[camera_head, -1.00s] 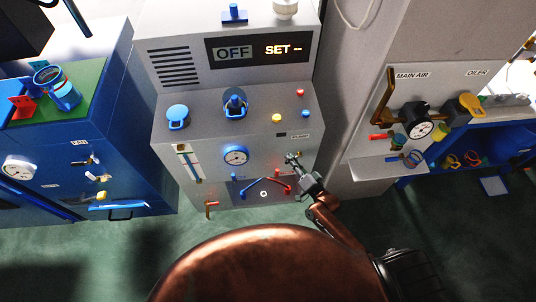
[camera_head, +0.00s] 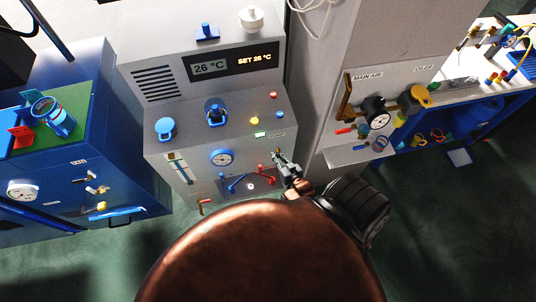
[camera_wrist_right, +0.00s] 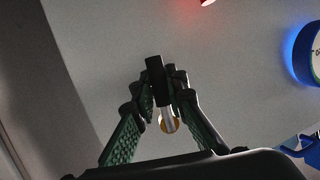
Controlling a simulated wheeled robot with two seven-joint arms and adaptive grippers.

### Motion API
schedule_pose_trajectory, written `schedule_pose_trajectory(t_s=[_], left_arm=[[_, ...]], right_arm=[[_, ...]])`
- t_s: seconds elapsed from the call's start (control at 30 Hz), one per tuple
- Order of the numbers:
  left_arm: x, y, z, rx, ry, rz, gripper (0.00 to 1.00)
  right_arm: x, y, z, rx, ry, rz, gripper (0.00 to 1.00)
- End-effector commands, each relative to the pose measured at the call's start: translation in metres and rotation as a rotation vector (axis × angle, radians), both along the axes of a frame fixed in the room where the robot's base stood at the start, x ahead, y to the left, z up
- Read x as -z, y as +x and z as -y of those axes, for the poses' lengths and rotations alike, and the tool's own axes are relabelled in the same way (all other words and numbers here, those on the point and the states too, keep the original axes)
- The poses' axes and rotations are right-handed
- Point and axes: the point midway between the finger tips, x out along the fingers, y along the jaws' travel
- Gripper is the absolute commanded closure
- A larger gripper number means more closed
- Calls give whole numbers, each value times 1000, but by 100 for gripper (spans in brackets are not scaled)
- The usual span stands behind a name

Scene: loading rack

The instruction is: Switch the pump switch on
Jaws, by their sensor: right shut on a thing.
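The pump switch looks to be the small metal toggle (camera_wrist_right: 168,122) with a brass-coloured base, seen in the right wrist view on the grey panel. My right gripper (camera_wrist_right: 160,88) is shut on it, with the dark fingertips hiding part of the lever. In the head view my right gripper (camera_head: 277,156) is at the right side of the grey machine's front, and the toggle is hidden there. The machine's display (camera_head: 231,64) reads 26 °C and SET 25 °C. A green light (camera_head: 260,134) is lit above the gripper. My left gripper is not in view.
The MAIN AIR panel (camera_head: 390,85) stands to the right. A blue cabinet (camera_head: 70,180) is on the left. Green floor is open in front.

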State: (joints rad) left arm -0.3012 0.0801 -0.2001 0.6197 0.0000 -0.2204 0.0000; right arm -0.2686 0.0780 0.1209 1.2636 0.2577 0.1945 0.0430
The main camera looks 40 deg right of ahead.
Motion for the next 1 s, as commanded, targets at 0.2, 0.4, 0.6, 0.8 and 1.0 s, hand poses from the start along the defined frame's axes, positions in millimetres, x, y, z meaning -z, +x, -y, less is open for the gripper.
schedule_pose_trajectory(t_s=[0.2,0.4,0.6,0.8,1.0], left_arm=[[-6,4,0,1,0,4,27],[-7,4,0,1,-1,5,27],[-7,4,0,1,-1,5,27],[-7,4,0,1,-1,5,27],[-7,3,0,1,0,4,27]], right_arm=[[2,-10,8,15,-35,-26,100],[2,-10,9,16,-43,-30,100],[2,-9,9,16,-42,-30,100],[2,-8,8,14,-42,-28,77],[1,-7,8,12,-43,-27,69]])
